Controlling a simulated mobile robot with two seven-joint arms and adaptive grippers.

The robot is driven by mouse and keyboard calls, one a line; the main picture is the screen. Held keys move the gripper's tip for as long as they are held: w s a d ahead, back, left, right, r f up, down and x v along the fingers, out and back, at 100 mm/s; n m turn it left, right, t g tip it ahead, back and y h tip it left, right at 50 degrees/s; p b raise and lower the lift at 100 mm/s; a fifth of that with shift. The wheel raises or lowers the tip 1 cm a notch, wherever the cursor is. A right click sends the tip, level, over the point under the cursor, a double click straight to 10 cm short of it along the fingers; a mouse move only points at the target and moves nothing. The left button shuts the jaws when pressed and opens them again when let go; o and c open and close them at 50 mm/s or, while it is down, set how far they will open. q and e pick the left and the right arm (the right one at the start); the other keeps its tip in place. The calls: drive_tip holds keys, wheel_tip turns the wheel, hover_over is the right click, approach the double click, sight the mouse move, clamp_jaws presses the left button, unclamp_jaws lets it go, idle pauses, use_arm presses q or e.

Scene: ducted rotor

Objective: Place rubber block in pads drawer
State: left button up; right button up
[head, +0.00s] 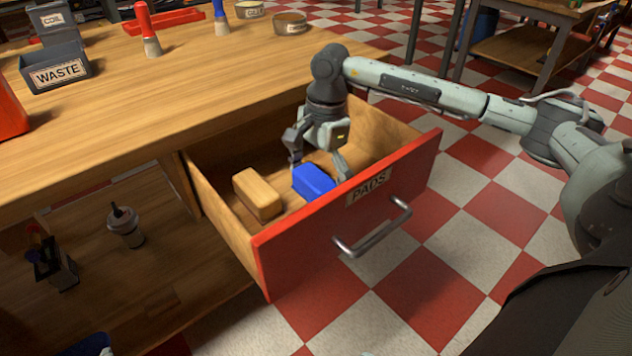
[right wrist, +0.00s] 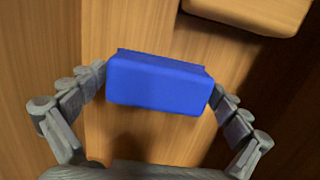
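The pads drawer (head: 335,230), with a red front and a PADS label, is pulled out of the wooden workbench. The blue block (head: 314,181), which looks like the rubber block, is inside it near the front panel. My right gripper (head: 318,165) reaches down into the drawer over the block. In the right wrist view the blue block (right wrist: 160,84) lies between the fingertips, which appear to touch its two ends. I cannot tell whether its underside rests on the drawer floor. My left gripper is not in view.
A tan block (head: 258,194) lies in the drawer left of the blue one; it also shows in the right wrist view (right wrist: 250,10). The drawer handle (head: 374,230) sticks out in front. A WASTE bin (head: 55,75), brushes and small tubs stand on the bench top.

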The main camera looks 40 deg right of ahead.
sight(321, 176)
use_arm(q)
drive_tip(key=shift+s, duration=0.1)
use_arm(e)
drive_tip(key=shift+r, duration=0.1)
drive_tip(key=shift+r, duration=0.7)
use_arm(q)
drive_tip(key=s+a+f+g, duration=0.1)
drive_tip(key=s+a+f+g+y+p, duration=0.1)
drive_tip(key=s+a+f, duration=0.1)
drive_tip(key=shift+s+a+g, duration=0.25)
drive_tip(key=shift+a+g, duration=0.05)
use_arm(e)
wheel_tip(321, 176, up, 11)
drive_tip(key=d, duration=0.1)
drive_tip(key=shift+d+f, duration=0.15)
drive_tip(key=shift+d, duration=0.05)
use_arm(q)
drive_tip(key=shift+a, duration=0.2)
use_arm(e)
drive_tip(key=shift+a, duration=0.1)
